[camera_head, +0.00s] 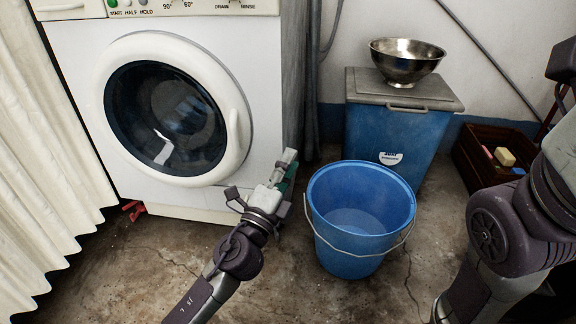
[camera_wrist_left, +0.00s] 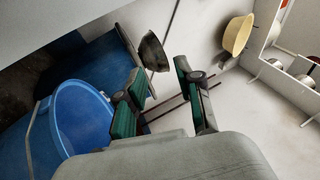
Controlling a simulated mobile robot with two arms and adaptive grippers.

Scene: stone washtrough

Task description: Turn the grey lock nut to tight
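I cannot make out a grey lock nut in either view. My left gripper (camera_head: 286,168) is in front of the lower right of the white washing machine (camera_head: 262,100), left of the blue bucket, with green-lined fingers. In the left wrist view my left gripper (camera_wrist_left: 161,92) is open, its two fingers apart with nothing between them. My right arm fills the right edge of the head view; its gripper does not show.
A blue bucket (camera_head: 335,235) stands on the cracked floor. Behind it is a blue bin (camera_head: 375,138) with a steel bowl (camera_head: 405,68) on its grey lid. A brown crate (camera_head: 468,158) is at right. A white curtain (camera_head: 40,160) hangs at left. Some front floor is clear.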

